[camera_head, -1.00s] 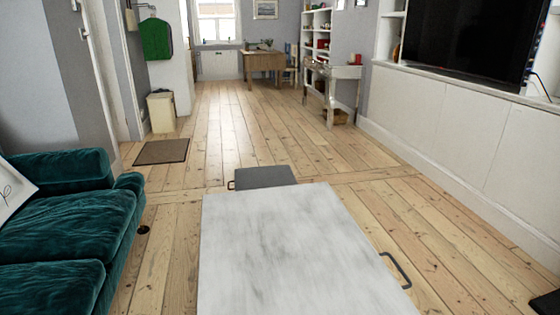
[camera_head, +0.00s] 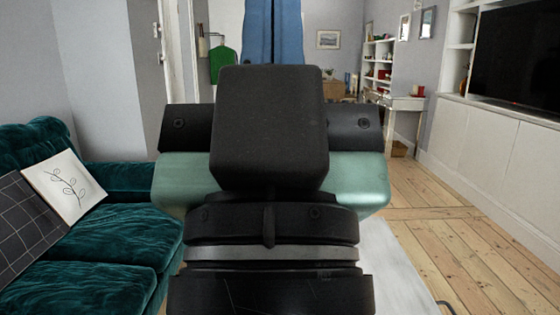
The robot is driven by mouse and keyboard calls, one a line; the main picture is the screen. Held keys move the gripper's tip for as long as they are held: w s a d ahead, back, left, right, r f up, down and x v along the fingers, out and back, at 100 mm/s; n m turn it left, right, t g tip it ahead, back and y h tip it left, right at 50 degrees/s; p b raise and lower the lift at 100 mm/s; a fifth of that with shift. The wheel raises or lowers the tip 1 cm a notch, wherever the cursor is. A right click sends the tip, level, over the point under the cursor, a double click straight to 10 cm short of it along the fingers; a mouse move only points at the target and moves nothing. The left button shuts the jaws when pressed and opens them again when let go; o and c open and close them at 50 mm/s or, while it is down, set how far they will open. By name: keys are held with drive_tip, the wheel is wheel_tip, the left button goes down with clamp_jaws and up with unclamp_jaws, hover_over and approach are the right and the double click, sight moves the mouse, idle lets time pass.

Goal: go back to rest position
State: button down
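The end of my arm with my gripper (camera_head: 270,130) fills the middle of the head view, close to the camera. It shows as a black block above black rings, with pale green parts of my arm on both sides. I see no fingertips, so I cannot tell whether it is open or shut. Nothing held can be made out for sure. A blue cloth-like shape (camera_head: 257,35) shows just above the block; I cannot tell whether it hangs behind it or touches it.
A pale marbled tabletop (camera_head: 400,275) shows at lower right, mostly hidden by my arm. A green velvet sofa (camera_head: 115,235) with a white leaf-print cushion (camera_head: 68,190) stands at left. White cabinets (camera_head: 500,140) and a television line the right wall. Bare floorboards (camera_head: 440,220) lie clear between.

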wheel_tip(320, 180, up, 29)
drive_tip(key=p, duration=2.8)
drive_tip(key=shift+w, duration=0.25)
drive_tip(key=shift+d, duration=0.1)
